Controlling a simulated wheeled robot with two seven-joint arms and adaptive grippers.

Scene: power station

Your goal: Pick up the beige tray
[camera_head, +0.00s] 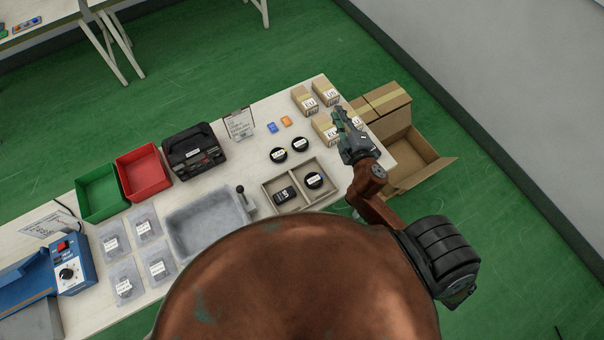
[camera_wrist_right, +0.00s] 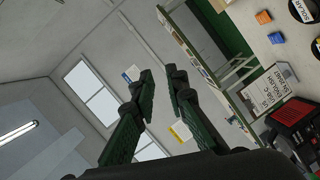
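The beige tray (camera_head: 299,190) lies on the white table, right of the grey bin, in the head view. It has two compartments. A black rectangular item (camera_head: 285,195) is in its left one and a round black labelled item (camera_head: 313,180) in its right one. My right gripper (camera_head: 342,120) is above the table's right side, up and right of the tray, beside the cardboard boxes. In the right wrist view its two fingers (camera_wrist_right: 159,76) are apart with nothing between them. The tray does not show there. My left gripper is not in view.
Two round black items (camera_head: 290,149) lie just behind the tray. Small cartons (camera_head: 303,99) stand at the table's far right, and an open cardboard box (camera_head: 420,160) is beyond that edge.

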